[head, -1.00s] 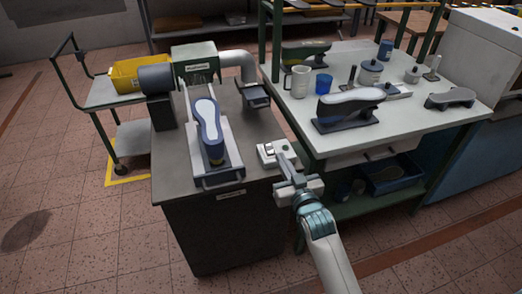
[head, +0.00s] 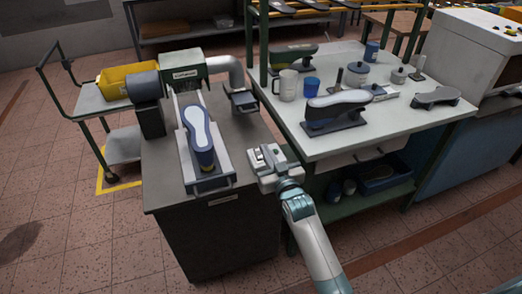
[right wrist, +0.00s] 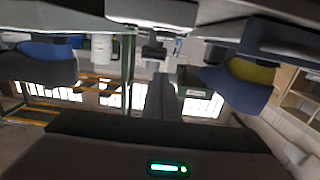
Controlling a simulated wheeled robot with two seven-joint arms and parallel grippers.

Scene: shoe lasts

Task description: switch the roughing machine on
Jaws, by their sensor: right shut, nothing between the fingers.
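The roughing machine (head: 190,66) has a green housing, a dark motor and a grey pipe, and stands at the back of the dark bench. A small pale switch box (head: 259,154) sits at the bench's right front edge. My right gripper (head: 268,171) is shut and empty, right over the near side of this box in the head view. It hides part of the box, and I cannot tell whether it touches it. The switch position is too small to read. The right wrist view does not clearly show the switch. My left gripper is not in view.
A blue-and-white shoe last (head: 201,140) rests in a carriage on the dark bench (head: 160,180). The white table (head: 410,122) at right holds another last (head: 337,108), a mug (head: 288,84) and a blue cup (head: 311,88). A yellow bin (head: 126,80) stands on a cart at left.

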